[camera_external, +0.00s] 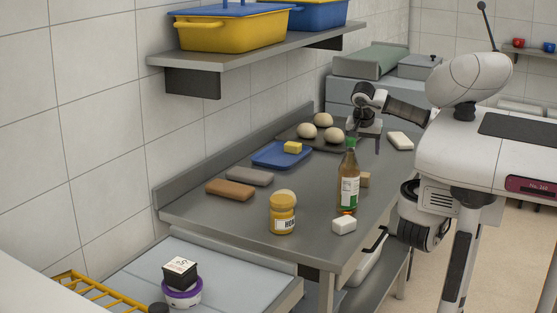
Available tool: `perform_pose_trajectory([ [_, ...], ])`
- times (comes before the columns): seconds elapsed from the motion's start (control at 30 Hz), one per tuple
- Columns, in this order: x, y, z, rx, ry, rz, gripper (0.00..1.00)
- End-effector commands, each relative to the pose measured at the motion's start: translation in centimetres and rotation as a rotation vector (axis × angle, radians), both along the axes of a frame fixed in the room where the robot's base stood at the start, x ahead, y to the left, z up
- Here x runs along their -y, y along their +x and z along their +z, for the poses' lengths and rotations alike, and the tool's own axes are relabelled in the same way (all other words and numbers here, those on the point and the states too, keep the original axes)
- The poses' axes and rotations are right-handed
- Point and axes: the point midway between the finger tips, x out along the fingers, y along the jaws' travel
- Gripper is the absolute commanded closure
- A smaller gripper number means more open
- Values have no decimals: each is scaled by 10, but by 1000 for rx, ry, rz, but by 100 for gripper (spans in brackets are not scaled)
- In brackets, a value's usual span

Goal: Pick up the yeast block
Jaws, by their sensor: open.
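Several plain blocks lie on the grey worktop (215,205), and no label shows which is the yeast block. A small tan block (365,180) sits behind the bottle, partly hidden by it. A white block (344,226) lies at the front right edge, and a longer cream block (400,141) lies at the far right. A small yellow block (293,147) sits on a blue tray (268,159). My gripper (366,143) points down over the far part of the worktop, left of the cream block and right of the dough balls. It is open and apart from the blocks.
A green-capped bottle (348,185) and a yellow-labelled jar (282,213) stand near the front. Brown (230,190) and grey (250,177) blocks lie left. Dough balls (323,120) rest on a dark tray (292,134). A shelf (250,48) with bins overhangs the back.

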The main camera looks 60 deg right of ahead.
Motion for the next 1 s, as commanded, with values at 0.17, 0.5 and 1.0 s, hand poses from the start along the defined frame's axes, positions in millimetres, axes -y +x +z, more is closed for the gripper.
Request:
perform_pose_trajectory([
  [0.17,9,2,-30,1,4,-1,34],
  [0.5,30,6,-78,2,4,0,34],
  [1.0,53,12,-124,2,4,0,34],
])
